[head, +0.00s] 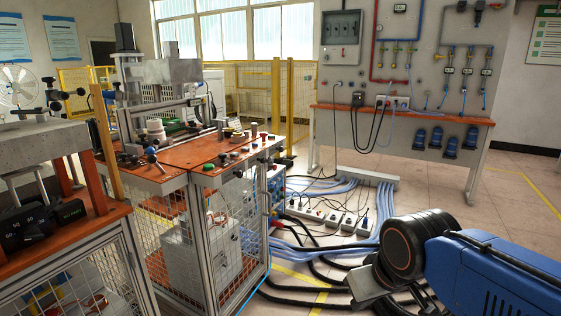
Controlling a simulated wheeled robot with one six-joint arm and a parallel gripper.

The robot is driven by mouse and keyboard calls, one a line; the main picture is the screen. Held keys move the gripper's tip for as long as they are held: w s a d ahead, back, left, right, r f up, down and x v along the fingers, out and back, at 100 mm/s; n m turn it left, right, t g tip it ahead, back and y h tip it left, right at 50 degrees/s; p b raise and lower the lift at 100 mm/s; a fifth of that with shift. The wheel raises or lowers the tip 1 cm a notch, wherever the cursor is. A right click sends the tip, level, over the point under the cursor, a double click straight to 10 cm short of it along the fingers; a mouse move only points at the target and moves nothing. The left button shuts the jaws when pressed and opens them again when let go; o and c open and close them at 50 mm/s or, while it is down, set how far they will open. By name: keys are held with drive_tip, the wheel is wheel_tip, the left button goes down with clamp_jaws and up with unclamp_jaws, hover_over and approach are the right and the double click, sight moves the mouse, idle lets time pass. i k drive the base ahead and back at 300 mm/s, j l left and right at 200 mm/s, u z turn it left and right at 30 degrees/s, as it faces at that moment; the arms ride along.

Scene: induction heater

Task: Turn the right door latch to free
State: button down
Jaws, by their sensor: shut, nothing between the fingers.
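The induction heater cabinet (255,215) has an aluminium frame, wire mesh sides and an orange top. A mesh panel (228,235) on its right-hand side looks like a door. A small dark fitting (238,173) near the top of this panel may be a latch; its setting is too small to tell. My gripper (368,287), grey and partly seen, is at the lower right in front of my black wrist. It appears shut and empty. It is well right of the cabinet, over the floor cables, and touches no latch.
Thick black hoses (300,292) and blue cables (340,190) cover the floor beside the cabinet, with power strips (330,218) among them. Another orange-topped bench (75,240) stands at the left. A wall workbench (400,120) is at the back right. Open floor (520,190) lies at the right.

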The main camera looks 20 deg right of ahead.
sight(270, 160)
drive_tip(key=l, duration=0.45)
drive_tip(key=i+l+u, duration=0.1)
drive_tip(key=u, duration=0.5)
drive_tip(key=i+l+u, duration=0.2)
drive_tip(key=l, duration=0.15)
drive_tip(key=i+l+u, duration=0.25)
drive_tip(key=l+u, duration=0.2)
drive_tip(key=l, duration=0.25)
drive_tip(key=i+l+u, duration=0.2)
drive_tip(key=l, duration=0.2)
drive_tip(key=i+l, duration=0.1)
drive_tip(key=l, duration=0.5)
drive_tip(key=i+l, duration=0.1)
drive_tip(key=l, duration=0.5)
drive_tip(key=i+l+u, duration=0.1)
drive_tip(key=l, duration=0.5)
drive_tip(key=k+j, duration=0.25)
drive_tip(key=k, duration=0.25)
drive_tip(key=k+j, duration=0.3)
drive_tip(key=k, duration=0.25)
drive_tip(key=z, duration=0.05)
